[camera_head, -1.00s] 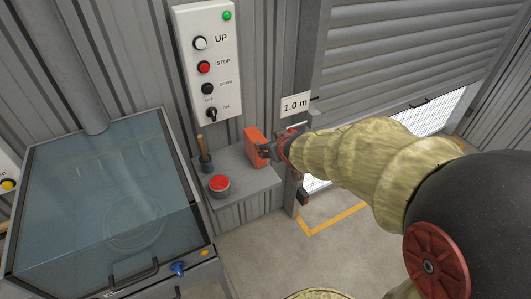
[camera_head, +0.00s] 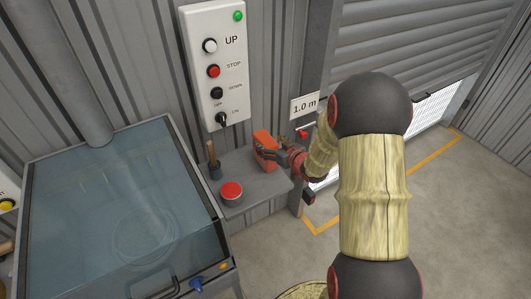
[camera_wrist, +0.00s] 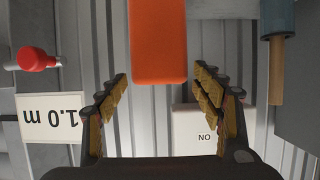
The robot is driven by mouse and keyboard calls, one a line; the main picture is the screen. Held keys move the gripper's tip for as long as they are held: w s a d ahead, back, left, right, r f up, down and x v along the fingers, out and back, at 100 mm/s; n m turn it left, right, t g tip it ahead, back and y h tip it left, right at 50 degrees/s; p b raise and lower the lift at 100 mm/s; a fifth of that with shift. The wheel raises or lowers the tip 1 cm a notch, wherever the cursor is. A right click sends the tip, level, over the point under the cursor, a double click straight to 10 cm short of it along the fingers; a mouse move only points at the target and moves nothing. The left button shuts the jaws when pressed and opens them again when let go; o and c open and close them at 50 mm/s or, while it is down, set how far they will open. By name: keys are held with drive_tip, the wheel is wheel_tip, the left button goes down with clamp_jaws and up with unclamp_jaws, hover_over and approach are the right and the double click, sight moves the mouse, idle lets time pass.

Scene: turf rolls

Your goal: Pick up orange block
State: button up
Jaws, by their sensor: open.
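The orange block (camera_head: 265,145) stands upright, slightly tilted in the picture, on a small grey shelf (camera_head: 237,203) against the wall. My gripper (camera_head: 268,157) is at the shelf, right by the block, with its fingers on the near side of it. In the wrist view the orange block (camera_wrist: 158,42) sits at the top centre, between and beyond the fingertips of my open gripper (camera_wrist: 160,80). Clear gaps show on both sides of the block there. Whether any finger touches it is hidden in the head view.
A red button (camera_head: 231,191) and a wooden-handled tool in a dark holder (camera_head: 213,160) share the shelf. A switch panel (camera_head: 214,62) hangs above. A glass-topped cabinet (camera_head: 120,215) stands left. A red lever (camera_wrist: 38,59) shows in the wrist view.

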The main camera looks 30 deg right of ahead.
sight(265, 141)
drive_tip(key=x, duration=0.2)
drive_tip(key=b+x, duration=0.1)
drive_tip(key=x, duration=0.1)
drive_tip(key=shift+f, duration=0.35)
drive_tip(key=shift+s+r, duration=0.1)
drive_tip(key=shift+c, duration=1.1)
drive_tip(key=c, duration=1.4)
drive_tip(key=shift+c, duration=0.3)
drive_tip(key=shift+r, duration=0.1)
